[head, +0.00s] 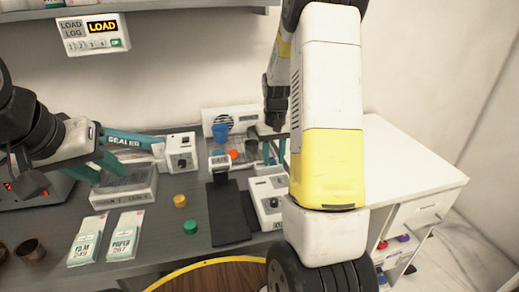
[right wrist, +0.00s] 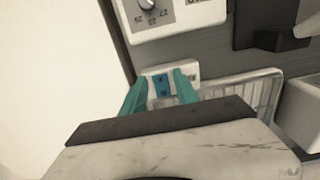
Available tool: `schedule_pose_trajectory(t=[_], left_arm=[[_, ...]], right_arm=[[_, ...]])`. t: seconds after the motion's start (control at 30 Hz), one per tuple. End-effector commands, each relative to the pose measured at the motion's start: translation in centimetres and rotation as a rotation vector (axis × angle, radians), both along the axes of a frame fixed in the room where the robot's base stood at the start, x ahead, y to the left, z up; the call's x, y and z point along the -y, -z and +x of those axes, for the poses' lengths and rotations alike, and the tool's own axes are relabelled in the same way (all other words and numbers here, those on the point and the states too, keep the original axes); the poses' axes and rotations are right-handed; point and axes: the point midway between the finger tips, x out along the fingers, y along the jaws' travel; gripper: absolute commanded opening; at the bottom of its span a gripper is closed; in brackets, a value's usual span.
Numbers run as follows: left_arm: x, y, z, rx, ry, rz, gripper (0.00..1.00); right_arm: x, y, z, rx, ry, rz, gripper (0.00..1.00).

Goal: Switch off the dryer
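In the right wrist view a small white housing with a blue rocker switch (right wrist: 161,84) sits by the metal rack (right wrist: 250,92); I cannot tell which way the rocker is set. My right gripper (head: 273,152) is open at the rack's right side. In the wrist view its teal fingers (right wrist: 160,80) are apart, one on each side of the switch; contact is unclear. My left gripper (head: 102,165) is at the left, near the sealer, its teal fingers apart.
The sealer (head: 125,190) stands at left. A white device with a dial (head: 268,200), also in the wrist view (right wrist: 165,17), is in front of the right gripper. Yellow (head: 180,200) and green (head: 190,227) caps lie mid-counter. A white cabinet (head: 410,165) stands right.

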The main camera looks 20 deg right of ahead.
Motion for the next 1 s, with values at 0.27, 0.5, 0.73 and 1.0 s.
schedule_pose_trajectory(t=[0.27, 0.5, 0.73, 1.0], left_arm=[[0.00, 0.00, 0.00, 0.000, 0.000, 0.000, 0.36], [0.00, 0.00, 0.00, 0.000, 0.000, 0.000, 0.36], [0.00, 0.00, 0.00, 0.000, 0.000, 0.000, 0.36], [0.00, 0.00, 0.00, 0.000, 0.000, 0.000, 0.36]], right_arm=[[-0.01, -0.03, 0.01, 0.000, 0.000, 0.000, 0.00], [0.04, -0.01, 0.44, -0.084, -0.001, 0.004, 0.00], [0.07, -0.16, 0.84, -0.226, -0.001, 0.012, 0.00], [0.07, -0.32, 0.84, -0.259, 0.000, 0.014, 0.00]])
